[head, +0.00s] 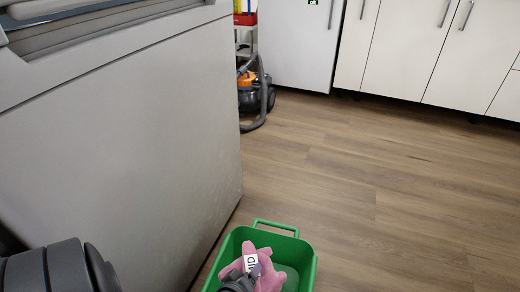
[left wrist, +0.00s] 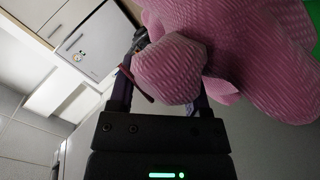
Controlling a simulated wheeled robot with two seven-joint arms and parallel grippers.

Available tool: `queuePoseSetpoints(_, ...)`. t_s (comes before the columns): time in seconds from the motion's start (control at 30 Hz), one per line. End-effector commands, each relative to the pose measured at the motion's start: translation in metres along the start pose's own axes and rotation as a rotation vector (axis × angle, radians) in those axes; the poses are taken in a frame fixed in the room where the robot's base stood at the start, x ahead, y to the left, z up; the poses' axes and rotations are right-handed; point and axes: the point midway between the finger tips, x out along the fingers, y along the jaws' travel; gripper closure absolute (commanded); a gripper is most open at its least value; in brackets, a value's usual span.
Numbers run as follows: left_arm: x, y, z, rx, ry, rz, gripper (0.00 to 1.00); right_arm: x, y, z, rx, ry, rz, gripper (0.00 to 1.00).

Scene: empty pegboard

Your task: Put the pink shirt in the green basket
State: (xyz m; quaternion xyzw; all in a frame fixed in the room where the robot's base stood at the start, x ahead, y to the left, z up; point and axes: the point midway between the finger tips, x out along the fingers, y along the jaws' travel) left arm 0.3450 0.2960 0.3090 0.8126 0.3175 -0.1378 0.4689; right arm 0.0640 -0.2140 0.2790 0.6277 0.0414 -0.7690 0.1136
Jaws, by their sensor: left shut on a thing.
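The pink shirt (head: 262,268) is a crumpled pink cloth with a white tag, seen at the bottom of the head view. My left gripper (head: 240,281) is shut on it; the left wrist view shows the shirt (left wrist: 245,50) bunched between the fingers of the gripper (left wrist: 160,90). The green basket (head: 303,262) is open-topped with a handle at its far side. In the head view the shirt overlaps the basket's opening; I cannot tell how far above or inside it hangs. My right gripper is not in view.
A large grey cabinet or appliance (head: 120,150) stands close on the left, beside the basket. An orange and black vacuum cleaner (head: 255,92) is on the floor behind it. White cabinets (head: 410,50) line the back. The wooden floor (head: 400,200) to the right is clear.

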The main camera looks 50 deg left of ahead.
Motion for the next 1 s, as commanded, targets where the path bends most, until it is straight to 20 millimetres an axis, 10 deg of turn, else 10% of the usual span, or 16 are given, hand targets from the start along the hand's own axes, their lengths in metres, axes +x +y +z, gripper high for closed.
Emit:
queuePoseSetpoints(0.4, 0.002, -0.002, 0.002, 0.0, 0.001, 0.001, 1.0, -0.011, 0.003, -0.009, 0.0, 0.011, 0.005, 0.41)
queuePoseSetpoints(0.43, 0.002, -0.002, 0.002, 0.0, 0.001, 0.001, 0.36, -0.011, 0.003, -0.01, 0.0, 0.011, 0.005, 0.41)
queuePoseSetpoints(0.6, 0.002, -0.002, 0.002, 0.0, 0.001, 0.001, 0.0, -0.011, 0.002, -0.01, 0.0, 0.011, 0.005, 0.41)
queuePoseSetpoints(1.0, -0.011, 0.0, 0.001, -0.001, 0.0, 0.001, 0.0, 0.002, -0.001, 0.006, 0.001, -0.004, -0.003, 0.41)
